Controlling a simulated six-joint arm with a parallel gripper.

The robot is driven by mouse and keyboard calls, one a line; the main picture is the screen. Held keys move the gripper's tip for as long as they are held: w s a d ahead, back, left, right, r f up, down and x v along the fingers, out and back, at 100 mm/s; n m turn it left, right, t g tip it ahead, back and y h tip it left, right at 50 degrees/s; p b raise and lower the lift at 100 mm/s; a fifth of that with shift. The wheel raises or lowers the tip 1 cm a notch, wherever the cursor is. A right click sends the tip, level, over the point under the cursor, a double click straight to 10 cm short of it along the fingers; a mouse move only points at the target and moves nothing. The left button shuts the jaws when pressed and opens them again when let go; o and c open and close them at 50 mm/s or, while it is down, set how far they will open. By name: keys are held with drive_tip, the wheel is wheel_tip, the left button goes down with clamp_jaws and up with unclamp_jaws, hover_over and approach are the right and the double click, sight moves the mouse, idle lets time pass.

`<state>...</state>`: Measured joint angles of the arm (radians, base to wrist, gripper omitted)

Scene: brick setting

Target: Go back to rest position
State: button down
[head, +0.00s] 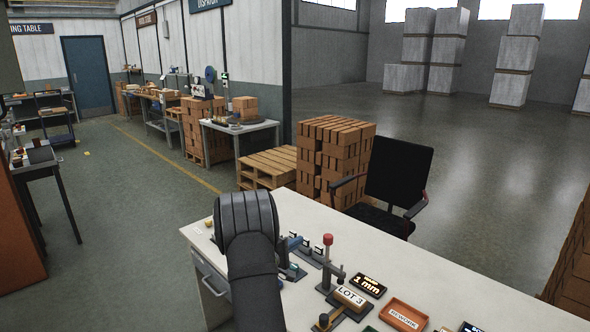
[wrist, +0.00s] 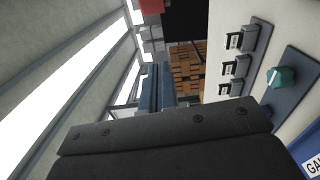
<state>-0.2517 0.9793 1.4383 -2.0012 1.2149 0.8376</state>
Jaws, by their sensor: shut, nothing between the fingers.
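My gripper (wrist: 170,130) shows in the wrist view as a wide dark block with several screws across the bottom, shut with nothing held. Its fingertips are not clearly told apart. In the head view my dark arm rises from the bottom edge over the left part of the white bench (head: 470,285), and hides the gripper. On the bench, right of my arm, stand a post with a red knob (head: 328,239) and a block marked LOT 3 (head: 350,298) on a dark fixture.
The bench also holds a 1 mm display (head: 369,286) and an orange REWORK tray (head: 404,315). A black chair (head: 398,180) and a brick stack (head: 338,150) stand behind it. The wrist view shows several small devices and a teal knob (wrist: 280,77).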

drive_tip(key=w+d+f+n, duration=0.2)
drive_tip(key=w+f+n, duration=0.2)
drive_tip(key=w+n, duration=0.1)
drive_tip(key=shift+w+f+n, duration=0.2)
drive_tip(key=shift+f+n, duration=0.15)
drive_tip(key=shift+n, duration=0.25)
idle(0.4)
